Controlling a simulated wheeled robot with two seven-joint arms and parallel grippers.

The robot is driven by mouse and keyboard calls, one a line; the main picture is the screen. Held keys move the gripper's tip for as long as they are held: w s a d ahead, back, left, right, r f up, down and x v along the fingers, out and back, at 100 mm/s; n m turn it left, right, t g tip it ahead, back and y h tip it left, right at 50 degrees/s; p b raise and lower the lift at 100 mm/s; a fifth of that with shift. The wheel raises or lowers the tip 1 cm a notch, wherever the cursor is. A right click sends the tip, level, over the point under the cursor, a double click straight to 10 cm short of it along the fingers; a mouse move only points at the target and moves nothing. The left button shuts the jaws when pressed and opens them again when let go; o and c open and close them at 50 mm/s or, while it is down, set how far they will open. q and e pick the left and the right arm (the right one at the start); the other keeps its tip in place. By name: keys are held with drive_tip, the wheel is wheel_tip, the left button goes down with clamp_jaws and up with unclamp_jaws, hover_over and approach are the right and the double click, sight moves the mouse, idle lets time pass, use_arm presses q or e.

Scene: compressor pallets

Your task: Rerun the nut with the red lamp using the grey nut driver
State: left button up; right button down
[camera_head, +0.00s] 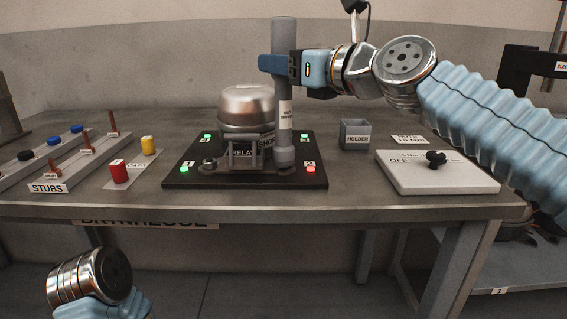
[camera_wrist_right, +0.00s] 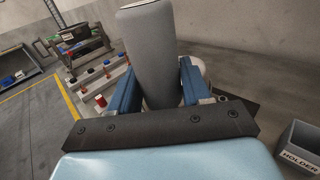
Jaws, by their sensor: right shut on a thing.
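The grey nut driver (camera_head: 284,110) is upright over the black pallet (camera_head: 200,180), its lower end at the right front of the compressor. My right gripper (camera_head: 279,65) is shut on its upper part; the driver also fills the middle of the right wrist view (camera_wrist_right: 150,60) between the blue fingers (camera_wrist_right: 160,85). The red lamp (camera_head: 310,169) is lit at the pallet's front right corner, by label 2. The driver's lower end is just left of this lamp; I cannot tell whether it touches a nut. Green lamps show at the other corners. The silver compressor (camera_head: 246,108) stands on the pallet. My left gripper is out of view.
An empty grey holder (camera_head: 356,134) stands right of the pallet. A white board with a black knob (camera_head: 435,158) is further right. Red (camera_head: 119,172) and yellow (camera_head: 148,145) cylinders and the stubs rack (camera_head: 60,165) are at left.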

sight(293, 34)
drive_tip(key=shift+f+b, duration=0.3)
drive_tip(key=shift+f, duration=0.2)
idle(1.2)
drive_tip(key=shift+r+p, duration=2.7)
drive_tip(key=shift+p, duration=0.15)
